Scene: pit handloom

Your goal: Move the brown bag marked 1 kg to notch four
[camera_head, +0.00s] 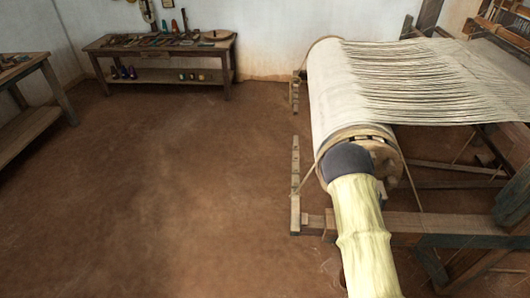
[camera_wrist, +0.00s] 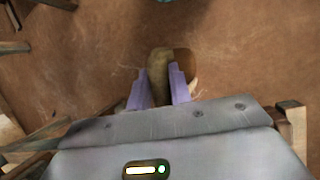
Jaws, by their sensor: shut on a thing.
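In the wrist view my gripper (camera_wrist: 158,70) has its two pale purple fingers shut on an olive-brown bag (camera_wrist: 159,60). The bag shows between and beyond the fingertips, with a darker brown patch at its right side. No 1 kg mark is readable on it. The floor lies behind it in this view. In the head view my sleeved arm covers the near end of the warp beam, and the gripper and bag are hidden. A light wooden bar (camera_head: 295,185) with small marks along it stands left of the beam; I cannot tell its notches apart.
The large beam (camera_head: 335,95) wound with pale warp threads fills the right, with loom timbers (camera_head: 450,222) below it. A low bench (camera_head: 160,49) with tools stands at the back wall, another table (camera_head: 28,70) at the left. The brown floor (camera_head: 170,180) between is clear.

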